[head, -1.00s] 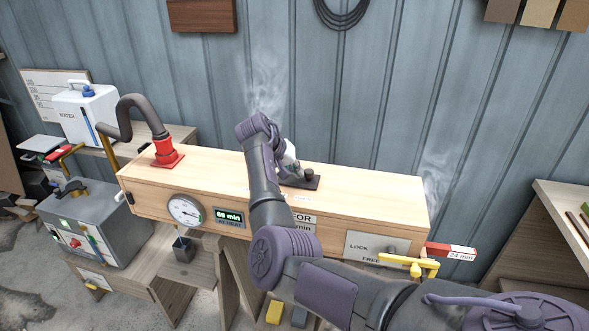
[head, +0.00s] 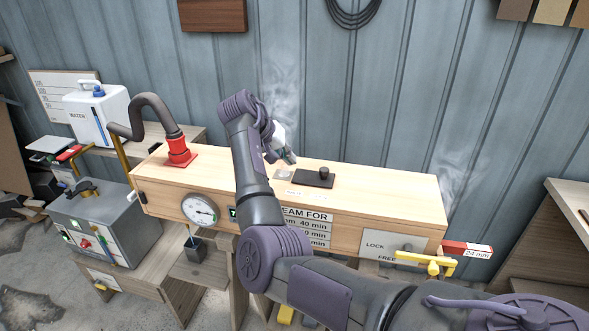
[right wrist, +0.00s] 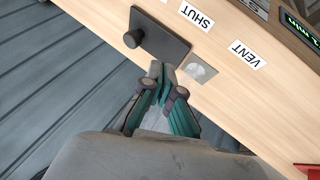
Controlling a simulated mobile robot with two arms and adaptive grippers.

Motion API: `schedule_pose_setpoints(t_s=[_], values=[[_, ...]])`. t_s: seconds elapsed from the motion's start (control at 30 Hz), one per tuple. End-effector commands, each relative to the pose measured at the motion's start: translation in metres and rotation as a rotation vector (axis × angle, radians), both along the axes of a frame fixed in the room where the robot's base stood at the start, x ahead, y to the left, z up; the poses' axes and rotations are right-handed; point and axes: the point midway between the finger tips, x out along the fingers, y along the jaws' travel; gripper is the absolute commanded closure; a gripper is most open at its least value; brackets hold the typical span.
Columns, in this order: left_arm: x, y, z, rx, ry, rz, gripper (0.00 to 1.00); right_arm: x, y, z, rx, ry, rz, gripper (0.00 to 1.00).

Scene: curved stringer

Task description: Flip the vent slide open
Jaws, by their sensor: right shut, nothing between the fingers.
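The vent slide is a dark flat plate (head: 313,179) with a round black knob (head: 325,172) on top of the long wooden box. In the right wrist view the slide (right wrist: 165,45) lies beside the SHUT label. A small grey metal square (right wrist: 200,68) with a paler round patch lies beside the VENT label, uncovered by the slide. My right gripper (head: 290,158) is shut and empty, over the box's back edge to the left of the knob. In the right wrist view its fingertips (right wrist: 165,75) are close to the slide's edge; contact cannot be told. My left gripper is not in view.
The wooden box (head: 400,195) carries a red pipe fitting (head: 179,152), a round gauge (head: 199,209) and a yellow latch handle (head: 428,261). A grey boiler (head: 100,225) stands at left. Pale steam rises behind the box. The box top right of the slide is clear.

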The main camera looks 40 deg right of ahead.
Motion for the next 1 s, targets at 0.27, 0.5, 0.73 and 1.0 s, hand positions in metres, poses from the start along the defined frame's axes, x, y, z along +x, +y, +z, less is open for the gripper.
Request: schedule_pose_setpoints(t_s=[0.27,0.5,0.73,1.0], values=[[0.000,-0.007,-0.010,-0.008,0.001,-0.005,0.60,-0.001,0.017,0.021,0.001,0.001,0.000,1.00],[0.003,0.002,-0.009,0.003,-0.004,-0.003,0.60,-0.001,0.018,0.022,0.001,0.002,0.000,1.00],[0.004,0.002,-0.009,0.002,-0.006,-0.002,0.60,-0.001,0.018,0.022,0.001,0.002,0.001,1.00],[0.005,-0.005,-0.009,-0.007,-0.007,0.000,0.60,-0.001,0.018,0.022,0.001,0.001,0.002,1.00]])
